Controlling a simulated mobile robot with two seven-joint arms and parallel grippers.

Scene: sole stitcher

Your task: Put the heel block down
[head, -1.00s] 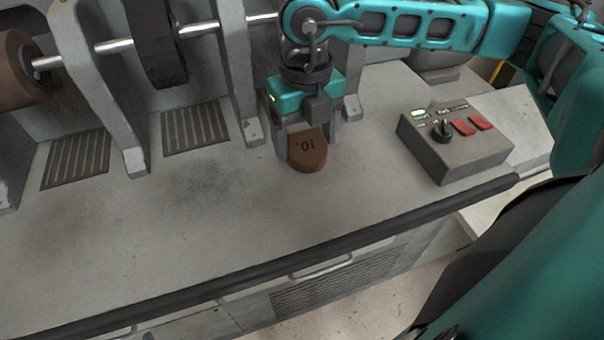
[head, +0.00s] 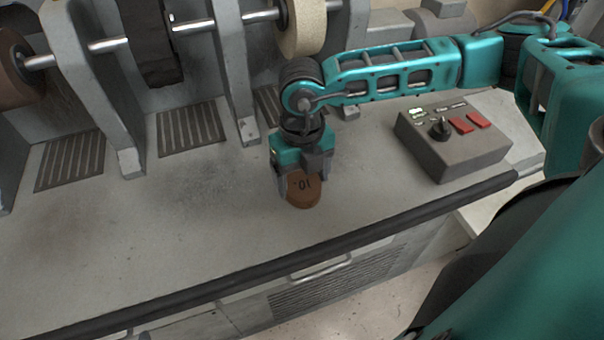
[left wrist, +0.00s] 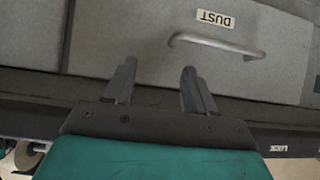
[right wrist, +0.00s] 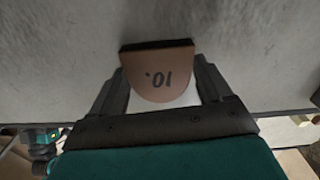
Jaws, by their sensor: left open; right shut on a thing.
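The heel block (head: 304,191) is a brown, D-shaped piece marked "10." on its top face. My right gripper (head: 299,186) is shut on it, with one finger on each side, at the bench's middle near the front edge. The block also shows between the fingers in the right wrist view (right wrist: 160,75), its straight dark edge facing away from the gripper. I cannot tell whether its underside touches the bench top (head: 200,220). My left gripper (left wrist: 158,88) is open and empty in the left wrist view, in front of a drawer labelled "DUST" (left wrist: 150,40).
A grey control box (head: 455,150) with a black knob and red buttons stands right of my right gripper. Grinding wheels on a shaft, including a pale one (head: 302,25), and grey uprights (head: 230,75) stand behind. The bench left of the block is clear.

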